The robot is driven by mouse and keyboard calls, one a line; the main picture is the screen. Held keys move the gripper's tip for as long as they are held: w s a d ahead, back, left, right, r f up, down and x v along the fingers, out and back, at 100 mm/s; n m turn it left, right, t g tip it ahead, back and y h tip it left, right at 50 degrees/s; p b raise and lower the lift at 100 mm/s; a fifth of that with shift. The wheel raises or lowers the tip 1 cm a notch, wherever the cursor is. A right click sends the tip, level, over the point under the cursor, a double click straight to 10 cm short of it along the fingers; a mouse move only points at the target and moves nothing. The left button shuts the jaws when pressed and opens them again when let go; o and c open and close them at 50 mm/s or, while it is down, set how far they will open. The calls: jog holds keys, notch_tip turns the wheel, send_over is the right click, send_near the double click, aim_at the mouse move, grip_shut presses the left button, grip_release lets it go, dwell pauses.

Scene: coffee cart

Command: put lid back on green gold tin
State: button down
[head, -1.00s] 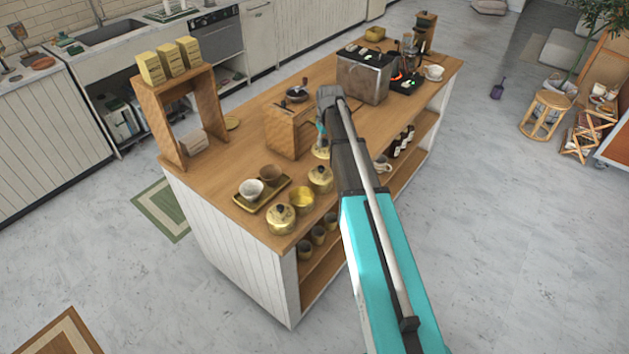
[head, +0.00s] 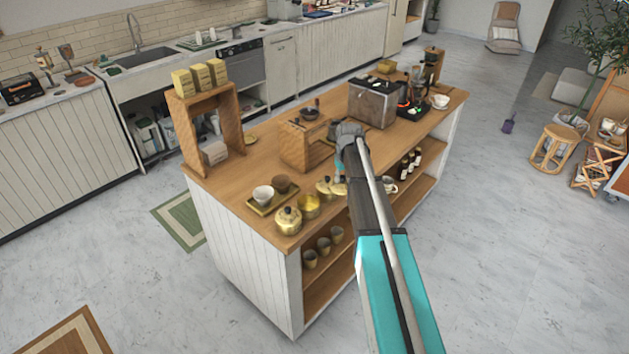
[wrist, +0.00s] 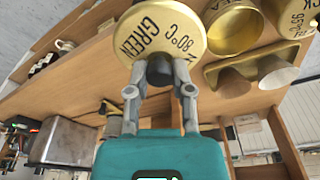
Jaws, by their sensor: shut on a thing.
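My gripper (wrist: 160,72) is shut on the dark knob of a round gold lid (wrist: 150,32), which reads "GREEN 80°C". In the head view the lid (head: 340,188) hangs below my gripper (head: 342,176), beside a lidded gold tin (head: 323,187). The open gold tin (head: 309,207) stands without a lid to the left of that tin. In the wrist view the open tin (wrist: 234,30) is right of the held lid and apart from it. Its front label is partly hidden.
Another lidded gold tin (head: 288,221) stands near the island's front corner; it also shows in the wrist view (wrist: 295,16). A gold tray (head: 262,206) with two cups lies behind the open tin.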

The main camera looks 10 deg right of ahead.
jog(key=shift+d, duration=0.45)
jog(key=shift+s+d, duration=0.1)
jog(key=shift+d, duration=0.4)
jog(key=shift+s+d+m, duration=0.25)
jog(key=shift+d+m, duration=0.05)
jog(key=shift+d, duration=0.75)
jog(key=w+a+n, duration=0.2)
jog(key=a, duration=1.3)
jog(key=shift+w+a+r+n+p, duration=0.15)
jog(key=shift+a+r+n+p, duration=0.15)
jog(key=shift+r+n+p, duration=0.1)
jog(key=shift+f, duration=0.2)
jog(key=shift+f+b, duration=3.05)
jog(key=shift+b, duration=0.2)
